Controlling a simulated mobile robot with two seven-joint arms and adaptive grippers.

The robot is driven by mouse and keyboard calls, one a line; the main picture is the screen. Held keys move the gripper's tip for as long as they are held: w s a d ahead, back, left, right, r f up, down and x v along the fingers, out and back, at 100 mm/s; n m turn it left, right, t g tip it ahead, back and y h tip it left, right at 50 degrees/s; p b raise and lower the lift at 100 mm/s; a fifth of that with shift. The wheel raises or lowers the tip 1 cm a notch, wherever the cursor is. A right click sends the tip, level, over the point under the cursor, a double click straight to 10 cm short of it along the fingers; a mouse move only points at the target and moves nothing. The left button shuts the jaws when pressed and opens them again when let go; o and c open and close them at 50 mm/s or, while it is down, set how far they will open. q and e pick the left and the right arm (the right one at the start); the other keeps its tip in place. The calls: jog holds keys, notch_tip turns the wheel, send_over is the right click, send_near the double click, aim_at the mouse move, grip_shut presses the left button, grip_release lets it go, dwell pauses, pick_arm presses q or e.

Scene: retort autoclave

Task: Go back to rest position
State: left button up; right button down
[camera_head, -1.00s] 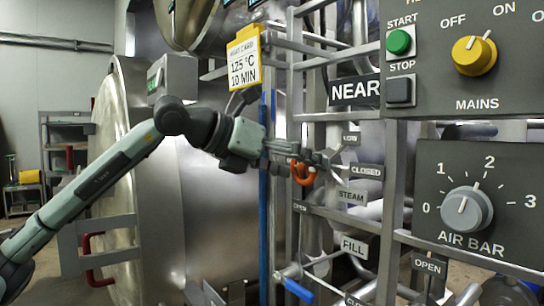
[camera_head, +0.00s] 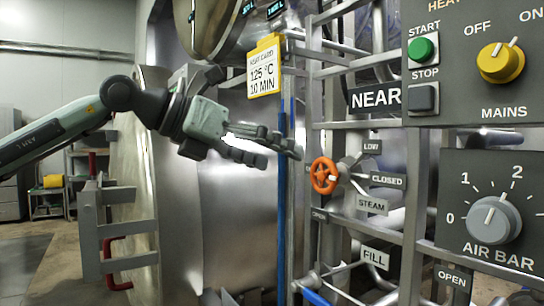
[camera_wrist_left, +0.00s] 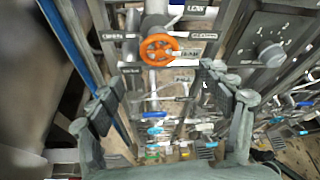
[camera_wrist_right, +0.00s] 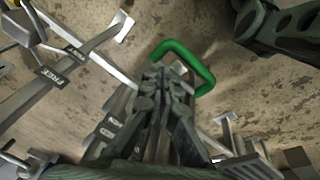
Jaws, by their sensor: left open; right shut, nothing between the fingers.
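My left gripper (camera_head: 275,146) is open and empty in the head view, left of the orange steam handwheel (camera_head: 323,176) and apart from it. In the left wrist view the open fingers of the left gripper (camera_wrist_left: 155,100) spread wide, with the orange handwheel (camera_wrist_left: 159,48) beyond them. My right gripper (camera_wrist_right: 170,85) shows only in the right wrist view. It is shut and empty, with its fingertips near a green handle (camera_wrist_right: 205,75) in the picture; I cannot tell whether they touch.
A steel pipe frame (camera_head: 415,190) carries valve labels beside the left gripper. The control panel (camera_head: 500,90) with knobs is at the right. A yellow heat card (camera_head: 264,68) hangs above the left gripper. The large steel vessel (camera_head: 235,215) stands behind the left arm.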

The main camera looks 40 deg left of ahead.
aim_at(320, 176)
dwell(0.4)
pick_arm(q)
jog(key=x, duration=1.2)
